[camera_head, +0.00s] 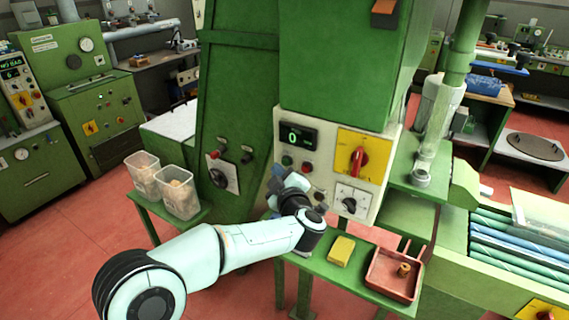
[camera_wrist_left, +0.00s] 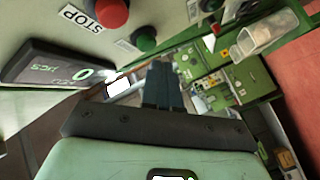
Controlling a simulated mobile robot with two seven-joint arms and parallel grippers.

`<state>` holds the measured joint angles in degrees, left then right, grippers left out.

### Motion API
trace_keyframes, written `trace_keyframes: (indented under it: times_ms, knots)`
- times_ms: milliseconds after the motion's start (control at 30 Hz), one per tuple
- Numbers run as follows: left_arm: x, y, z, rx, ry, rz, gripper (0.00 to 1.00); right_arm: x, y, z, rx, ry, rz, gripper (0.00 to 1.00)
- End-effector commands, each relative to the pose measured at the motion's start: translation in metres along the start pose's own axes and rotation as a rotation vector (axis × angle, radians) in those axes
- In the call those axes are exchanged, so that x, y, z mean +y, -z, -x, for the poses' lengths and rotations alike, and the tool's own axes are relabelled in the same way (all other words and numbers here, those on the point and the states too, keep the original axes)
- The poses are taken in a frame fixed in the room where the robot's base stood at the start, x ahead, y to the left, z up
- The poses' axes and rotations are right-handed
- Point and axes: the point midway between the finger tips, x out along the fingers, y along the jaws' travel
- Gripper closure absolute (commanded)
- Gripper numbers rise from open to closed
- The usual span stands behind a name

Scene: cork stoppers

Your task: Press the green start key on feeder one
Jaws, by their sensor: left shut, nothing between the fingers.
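The green start key (camera_head: 287,160) is a round button on the pale control panel of the green machine, under a black display (camera_head: 297,136) reading 0. It also shows in the left wrist view (camera_wrist_left: 143,39), beside a red button (camera_wrist_left: 112,12) labelled STOP. In the head view a red button (camera_head: 306,167) is to the right of the green key. My left gripper (camera_head: 283,182) is just below the key in the picture. In the wrist view its dark fingers (camera_wrist_left: 162,72) are shut and empty, with a visible gap to the key. My right gripper is not in view.
A red rotary switch (camera_head: 357,161) on a yellow plate and a dial (camera_head: 349,203) are on the panel's right. A yellow block (camera_head: 341,250) and a red tray (camera_head: 385,287) holding a cork are on the green shelf below. Clear bins (camera_head: 180,205) stand left.

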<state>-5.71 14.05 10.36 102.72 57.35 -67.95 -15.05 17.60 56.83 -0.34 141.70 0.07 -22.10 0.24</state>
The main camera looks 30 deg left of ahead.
Motion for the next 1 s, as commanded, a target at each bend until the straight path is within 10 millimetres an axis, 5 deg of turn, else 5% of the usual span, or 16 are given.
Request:
trace_keyframes:
  times_ms: [1000]
  knots:
    - [0.0046, -0.0046, -0.0064, 0.000, 0.000, 0.000, 1.00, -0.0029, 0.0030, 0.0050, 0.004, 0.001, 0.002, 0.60]
